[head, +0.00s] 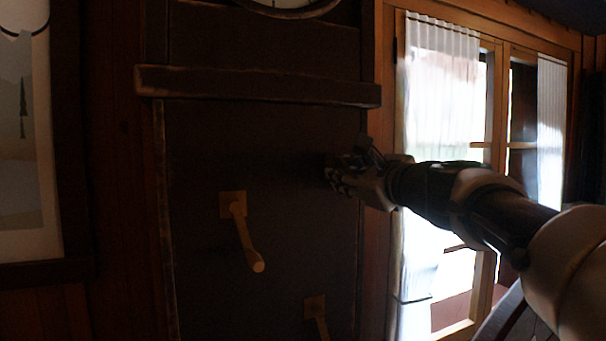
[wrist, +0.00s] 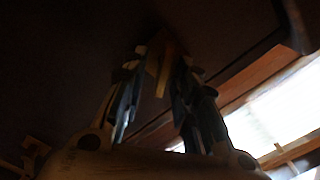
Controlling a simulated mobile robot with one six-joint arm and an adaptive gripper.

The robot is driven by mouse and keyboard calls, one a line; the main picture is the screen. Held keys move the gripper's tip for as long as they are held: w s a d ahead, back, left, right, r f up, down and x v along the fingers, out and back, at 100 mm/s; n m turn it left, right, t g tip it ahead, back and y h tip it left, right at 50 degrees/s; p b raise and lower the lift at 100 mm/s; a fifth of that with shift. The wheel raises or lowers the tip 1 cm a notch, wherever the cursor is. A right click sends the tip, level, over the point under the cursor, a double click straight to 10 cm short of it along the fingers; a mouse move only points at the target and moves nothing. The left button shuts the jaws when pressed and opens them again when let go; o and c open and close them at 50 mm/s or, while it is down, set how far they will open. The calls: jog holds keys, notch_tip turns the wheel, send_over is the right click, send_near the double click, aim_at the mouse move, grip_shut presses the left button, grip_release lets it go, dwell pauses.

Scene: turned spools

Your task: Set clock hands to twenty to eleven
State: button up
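The clock face (head: 285,6) shows only its lower rim at the top edge of the head view; its hands are out of view. Below it is a dark wooden panel with a tan crank handle (head: 242,235) on a square plate, slanting down to the right. A second crank (head: 317,312) is cut off by the bottom edge. My gripper (head: 334,177) is near the panel's right side, right of the first crank. In the wrist view its fingers (wrist: 158,95) are apart, with a tan wooden piece (wrist: 163,72) between or just beyond the tips; contact is unclear.
A dark ledge (head: 255,86) crosses the panel above my gripper. A bright curtained window (head: 440,110) is on the right, behind my arm. A framed picture (head: 25,150) hangs on the left. Another tan piece (wrist: 33,155) shows at lower left in the dark wrist view.

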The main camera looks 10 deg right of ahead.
jog(key=v, duration=0.7)
jog(key=shift+s, duration=0.2)
jog(key=s+a+f+n+g+b, duration=0.2)
jog(key=s+a+f+n+b, duration=0.15)
jog(key=f, duration=0.65)
jog(key=s+a+f+n+g+b, duration=0.25)
jog(key=s+f+n+b, duration=0.25)
jog(key=f, duration=0.6)
jog(key=s+a+f+n+g+b, duration=0.3)
jog(key=s+f+n+b, duration=0.1)
jog(key=f, duration=0.6)
jog(key=s+d+f+n+g+h+b, duration=0.2)
jog(key=s+f+n+b, duration=0.3)
jog(key=f, duration=1)
jog(key=s+d+f+n+g+h+b, duration=0.3)
jog(key=s+f+n, duration=0.5)
jog(key=s+f, duration=0.4)
notch_tip(320, 180, down, 4)
jog(key=d+b, duration=0.1)
jog(key=b, duration=0.1)
jog(key=shift+s+d+r+h+b, duration=0.15)
jog(key=shift+s+r+h+b, duration=0.05)
jog(key=shift+r+h+b, duration=0.1)
jog(key=shift+n, duration=0.25)
